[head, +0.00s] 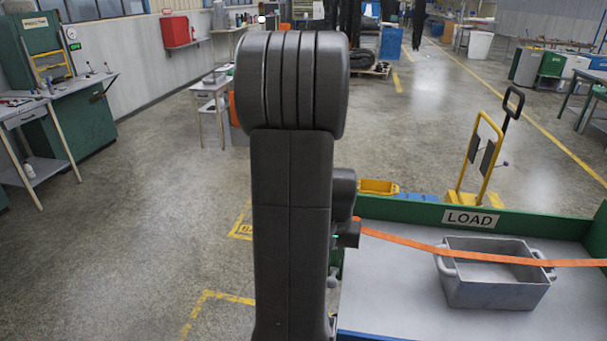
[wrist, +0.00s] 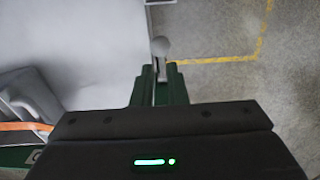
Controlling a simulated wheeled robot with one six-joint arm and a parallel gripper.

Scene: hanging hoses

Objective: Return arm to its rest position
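My arm (head: 290,190) stands upright in the middle of the head view and hides much of what lies behind it. My gripper's fingers are not clear in the head view. In the wrist view, two dark green finger-like parts of my gripper (wrist: 159,88) sit close together, with a narrow gap between them. A pale rounded knob (wrist: 160,47) shows just beyond their tips, and I cannot tell whether it is held. The gripper is near the left edge of the grey table (head: 385,290).
A grey metal bin (head: 495,290) with handles stands on the table. An orange band (head: 400,240) runs across the table and bin. A green wall with a LOAD sign (head: 471,218) closes the back. A yellow trolley (head: 480,165) stands behind.

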